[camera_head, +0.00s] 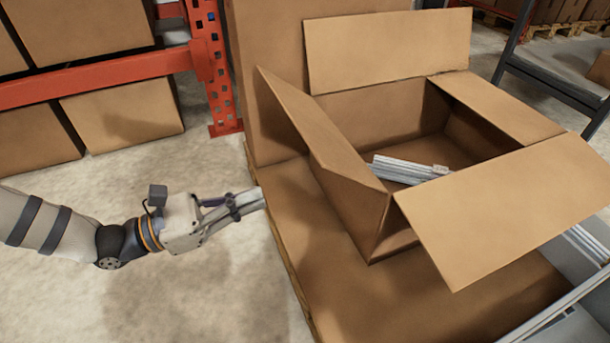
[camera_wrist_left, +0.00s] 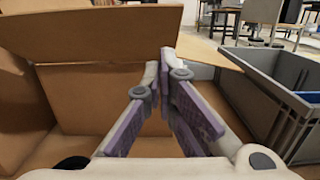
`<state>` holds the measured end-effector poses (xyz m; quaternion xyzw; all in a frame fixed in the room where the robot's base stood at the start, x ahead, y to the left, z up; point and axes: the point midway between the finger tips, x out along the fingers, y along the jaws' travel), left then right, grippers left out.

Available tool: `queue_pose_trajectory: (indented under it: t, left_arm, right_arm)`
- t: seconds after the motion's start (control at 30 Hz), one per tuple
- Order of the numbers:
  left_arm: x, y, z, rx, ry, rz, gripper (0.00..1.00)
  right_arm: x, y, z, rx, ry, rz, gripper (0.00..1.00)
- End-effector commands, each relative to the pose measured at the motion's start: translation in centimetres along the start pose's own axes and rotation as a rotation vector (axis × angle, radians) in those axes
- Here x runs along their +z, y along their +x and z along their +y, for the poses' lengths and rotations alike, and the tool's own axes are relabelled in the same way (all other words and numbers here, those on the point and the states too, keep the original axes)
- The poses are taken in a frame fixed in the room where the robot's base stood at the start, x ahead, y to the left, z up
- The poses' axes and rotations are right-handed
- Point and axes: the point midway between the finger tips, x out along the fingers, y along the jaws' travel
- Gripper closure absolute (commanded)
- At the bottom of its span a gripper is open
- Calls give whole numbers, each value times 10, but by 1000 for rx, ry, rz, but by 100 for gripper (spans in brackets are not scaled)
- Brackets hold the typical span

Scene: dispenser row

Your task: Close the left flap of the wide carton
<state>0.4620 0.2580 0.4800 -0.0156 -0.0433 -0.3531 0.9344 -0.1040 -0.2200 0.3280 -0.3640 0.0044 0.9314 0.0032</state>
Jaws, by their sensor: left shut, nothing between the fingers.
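The wide carton (camera_head: 350,208) stands open on a brown cardboard surface. Its left flap (camera_head: 312,122) stands up and leans outward to the left. The back flap is raised, the front flap (camera_head: 510,205) sticks out toward the lower right, and the right flap (camera_head: 500,108) lies along the right side. My left gripper (camera_head: 262,198) is left of the carton, lower than the left flap and apart from it. Its fingers are together and empty, also in the left wrist view (camera_wrist_left: 168,62), where carton panels (camera_wrist_left: 100,95) fill the left. My right gripper is not in view.
Light grey stacked pieces (camera_head: 405,168) lie inside the carton. A tall brown box (camera_head: 270,90) stands behind it. An orange rack (camera_head: 100,80) with boxes is at the back left. A grey bin (camera_wrist_left: 262,95) is on the right. The floor on the left is clear.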

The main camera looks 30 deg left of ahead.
Motion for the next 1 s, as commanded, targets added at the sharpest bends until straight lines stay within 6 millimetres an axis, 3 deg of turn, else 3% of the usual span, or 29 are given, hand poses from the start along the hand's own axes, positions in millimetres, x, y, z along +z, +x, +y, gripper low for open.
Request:
queue_pose_trajectory:
  t: [0.27, 0.4, 0.6, 1.0]
  left_arm:
    - [-4, 61, -3, -7, -5, 2, 100]
    - [15, 78, -3, -5, -2, 1, 100]
    - [26, 89, -3, -6, -2, 4, 100]
    - [29, 90, -3, -6, -1, 8, 100]
  right_arm:
    - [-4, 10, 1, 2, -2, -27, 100]
    - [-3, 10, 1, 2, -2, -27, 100]
    - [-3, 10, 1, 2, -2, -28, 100]
    - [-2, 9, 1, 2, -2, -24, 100]
